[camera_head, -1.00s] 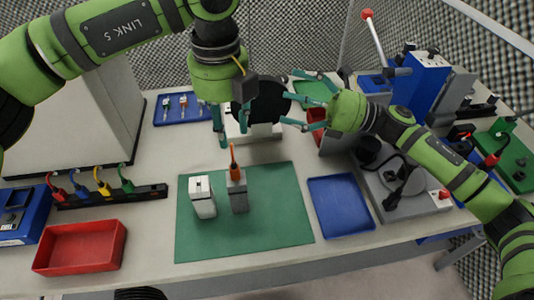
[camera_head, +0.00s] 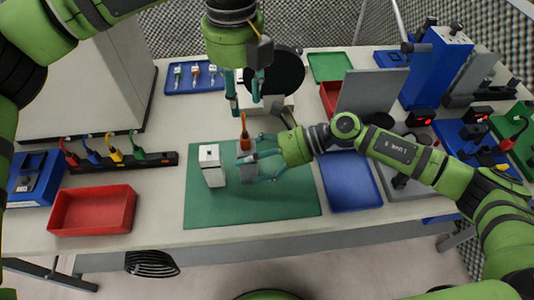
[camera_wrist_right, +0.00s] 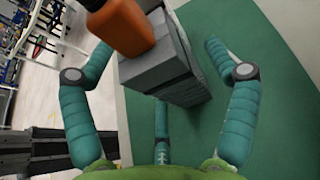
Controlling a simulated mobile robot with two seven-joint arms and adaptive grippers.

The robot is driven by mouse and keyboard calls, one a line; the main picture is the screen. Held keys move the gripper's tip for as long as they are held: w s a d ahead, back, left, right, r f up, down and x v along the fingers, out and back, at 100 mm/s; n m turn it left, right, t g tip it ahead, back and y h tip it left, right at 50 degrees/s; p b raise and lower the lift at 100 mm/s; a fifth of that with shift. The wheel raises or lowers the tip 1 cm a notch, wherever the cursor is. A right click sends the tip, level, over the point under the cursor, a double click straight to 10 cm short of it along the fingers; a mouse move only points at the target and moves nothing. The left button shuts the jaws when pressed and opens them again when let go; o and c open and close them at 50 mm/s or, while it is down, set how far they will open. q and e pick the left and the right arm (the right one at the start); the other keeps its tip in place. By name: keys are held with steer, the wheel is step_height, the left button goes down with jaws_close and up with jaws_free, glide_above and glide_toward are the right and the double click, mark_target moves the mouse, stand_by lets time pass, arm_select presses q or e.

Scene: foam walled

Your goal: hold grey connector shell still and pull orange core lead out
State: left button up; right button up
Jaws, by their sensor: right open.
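The grey connector shell (camera_head: 246,148) stands upright on the green mat (camera_head: 290,199), with the orange core lead (camera_head: 244,128) sticking up from its top. In the right wrist view the shell (camera_wrist_right: 172,68) and orange core (camera_wrist_right: 122,25) show large and close. My right gripper (camera_head: 250,168) is around the shell from the right, with its fingers spread. In the wrist view (camera_wrist_right: 164,62) the fingers lie on either side of the shell, seemingly clear of it. My left gripper (camera_head: 243,98) hangs above and behind the orange core, fingers down, apart and empty.
A white block (camera_head: 211,166) stands close to the left of the shell. A red tray (camera_head: 92,211) and a rack with coloured leads (camera_head: 120,163) lie further left. A blue tray (camera_head: 350,182) is to the right. The mat's front is clear.

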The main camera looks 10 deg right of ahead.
steer(key=shift+a+f, duration=0.25)
steer(key=shift+a, duration=0.3)
steer(key=c, duration=1.3)
